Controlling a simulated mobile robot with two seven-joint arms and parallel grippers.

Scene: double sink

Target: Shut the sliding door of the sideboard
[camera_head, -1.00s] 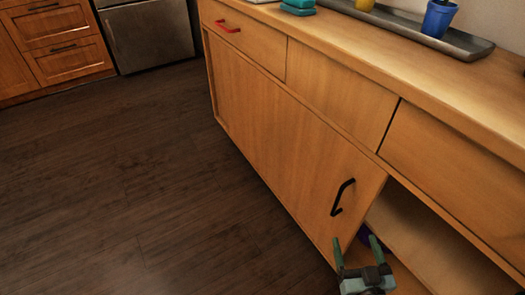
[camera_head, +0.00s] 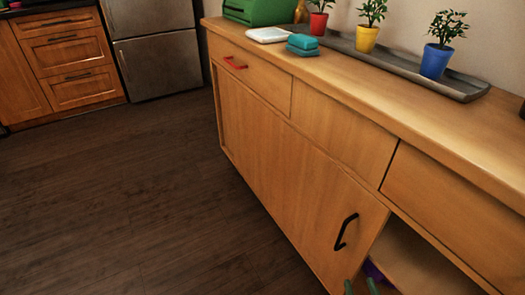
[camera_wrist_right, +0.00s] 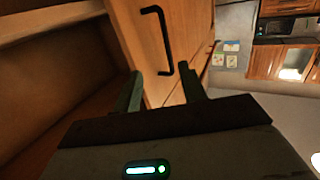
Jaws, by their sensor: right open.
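The wooden sideboard (camera_head: 340,125) has a sliding door (camera_head: 270,150) with a black handle (camera_head: 345,231) near its right edge. Right of the door, an open compartment (camera_head: 425,268) shows. My right gripper (camera_head: 360,286) barely shows at the bottom edge, below the handle, with its two green fingertips apart. In the right wrist view, the open gripper (camera_wrist_right: 163,85) has one finger in front of the door edge and the other over the door front, near the handle (camera_wrist_right: 161,40). I cannot tell whether either finger touches the door. My left gripper is out of view.
A purple thing (camera_head: 374,272) partly shows in the compartment. On the sideboard top are a grey tray (camera_head: 400,68) with potted plants, teal boxes (camera_head: 302,43) and a green container (camera_head: 260,11). The dark floor (camera_head: 120,205) left of the sideboard is clear.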

